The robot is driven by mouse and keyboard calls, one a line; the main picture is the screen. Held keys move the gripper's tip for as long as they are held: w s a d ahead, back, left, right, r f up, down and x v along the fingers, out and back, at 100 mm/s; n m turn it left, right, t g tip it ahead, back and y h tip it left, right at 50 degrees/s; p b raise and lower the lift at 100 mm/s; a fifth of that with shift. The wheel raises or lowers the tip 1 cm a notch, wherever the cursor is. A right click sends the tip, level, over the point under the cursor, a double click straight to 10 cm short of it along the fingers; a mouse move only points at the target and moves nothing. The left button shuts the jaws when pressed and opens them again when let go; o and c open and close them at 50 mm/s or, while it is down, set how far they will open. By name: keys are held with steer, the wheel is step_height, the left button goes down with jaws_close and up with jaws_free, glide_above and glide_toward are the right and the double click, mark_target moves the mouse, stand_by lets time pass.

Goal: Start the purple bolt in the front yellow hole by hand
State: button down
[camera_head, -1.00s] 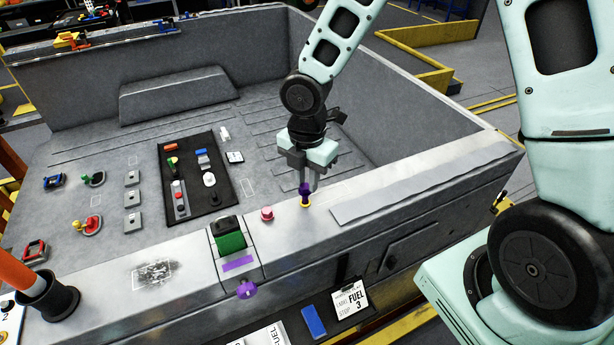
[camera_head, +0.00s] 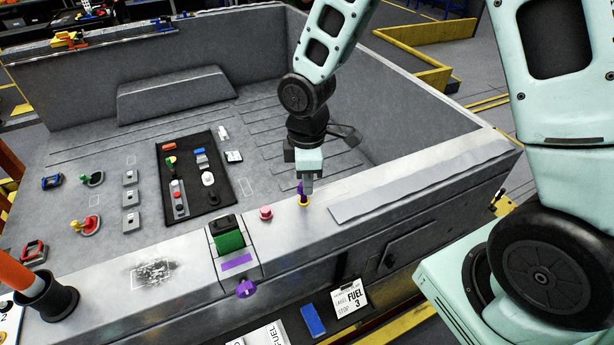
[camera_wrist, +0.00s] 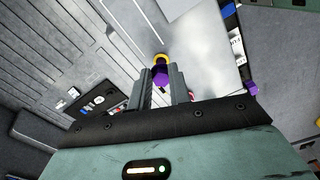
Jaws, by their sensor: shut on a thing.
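The purple bolt (camera_head: 301,188) stands upright at the yellow-ringed hole (camera_head: 304,201) on the bed's front rail. My gripper (camera_head: 306,185) is above the rail, its fingers pointing down and shut on the bolt's head. In the wrist view the purple head (camera_wrist: 160,76) sits between the two grey fingertips, with the yellow ring (camera_wrist: 161,57) just beyond it. The bolt's lower end is hidden, so I cannot tell how deep it sits in the hole.
A pink knob (camera_head: 265,213) is on the rail left of the hole, and a green roller (camera_head: 230,241) is farther left. A purple knob (camera_head: 247,289) is on the front face. A raised flat strip (camera_head: 400,186) lies to the right. The bed floor behind holds a black tool tray (camera_head: 222,190).

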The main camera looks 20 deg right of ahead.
steer(key=m, duration=0.3)
steer(key=shift+s, duration=0.1)
steer(key=c, duration=1.2)
jaws_free()
step_height(320, 180, up, 5)
steer(key=p, duration=0.4)
